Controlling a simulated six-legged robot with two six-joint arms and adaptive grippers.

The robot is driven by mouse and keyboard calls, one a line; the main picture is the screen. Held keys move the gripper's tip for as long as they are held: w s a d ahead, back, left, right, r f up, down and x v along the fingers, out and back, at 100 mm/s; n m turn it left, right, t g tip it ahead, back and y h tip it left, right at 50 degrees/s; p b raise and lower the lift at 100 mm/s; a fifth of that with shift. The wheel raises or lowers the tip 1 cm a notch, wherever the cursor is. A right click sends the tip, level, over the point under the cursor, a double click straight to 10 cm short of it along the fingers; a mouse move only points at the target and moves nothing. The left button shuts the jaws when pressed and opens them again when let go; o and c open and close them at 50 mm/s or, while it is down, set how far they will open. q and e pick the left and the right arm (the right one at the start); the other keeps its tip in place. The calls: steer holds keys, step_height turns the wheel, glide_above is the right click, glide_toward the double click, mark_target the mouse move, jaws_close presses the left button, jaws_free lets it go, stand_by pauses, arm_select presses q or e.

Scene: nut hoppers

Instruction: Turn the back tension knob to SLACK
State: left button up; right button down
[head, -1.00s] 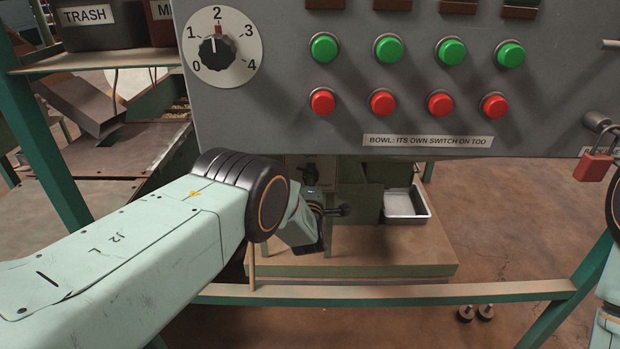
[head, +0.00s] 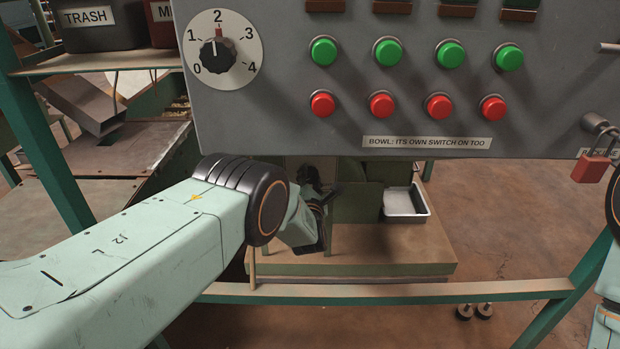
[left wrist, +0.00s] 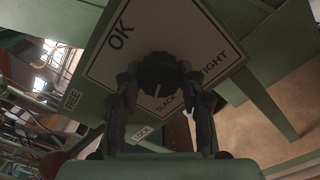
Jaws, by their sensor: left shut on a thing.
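The black tension knob (left wrist: 158,72) sits on a white label plate (left wrist: 105,70) in the left wrist view. The words OK, SLACK and one partly hidden word ending in IGHT are printed around it. The knob's white pointer line is toward the word SLACK. My left gripper (left wrist: 158,82) has one finger on each side of the knob and is shut on it. In the head view my left gripper (head: 322,192) is below the grey panel, its wrist hiding most of the plate; I cannot make out the knob there. My right gripper is out of view.
The grey panel (head: 330,130) with green and red buttons and a numbered dial (head: 217,55) hangs just above my left gripper. A metal tray (head: 405,216) stands to its right. A green rail (head: 400,292) crosses in front. A red padlock (head: 594,168) hangs at right.

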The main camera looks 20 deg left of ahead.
arm_select(q)
steer(key=shift+n, duration=0.5)
steer(key=o, duration=1.2)
steer(key=shift+v, duration=6.05)
